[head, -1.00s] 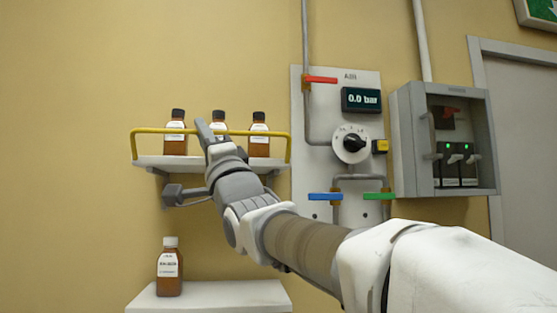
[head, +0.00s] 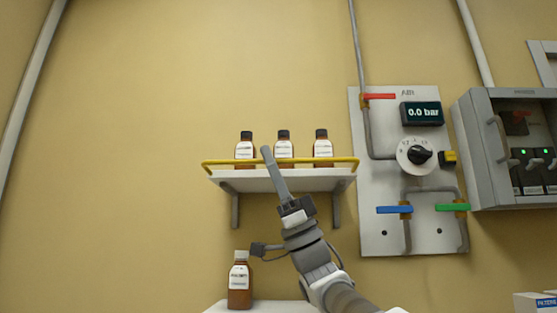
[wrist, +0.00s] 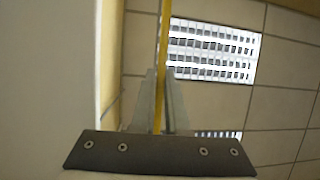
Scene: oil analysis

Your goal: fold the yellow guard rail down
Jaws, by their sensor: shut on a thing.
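The yellow guard rail (head: 220,162) runs along the front of the small white wall shelf (head: 320,181), low across the bases of the bottles. My gripper (head: 267,152) reaches up from below to the rail, left of its middle. In the wrist view, the rail (wrist: 163,38) passes between the two grey fingers (wrist: 160,85), which are shut on it. Three brown bottles with black caps stand upright behind the rail: left (head: 244,152), middle (head: 285,150) and right (head: 323,150). My fingers hide a small part of the rail.
A brown bottle with a white cap (head: 239,283) stands on a white surface below the shelf. To the right is a panel (head: 378,235) with red, blue and green valve handles, a dial and a display. A grey breaker box (head: 482,150) is further right.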

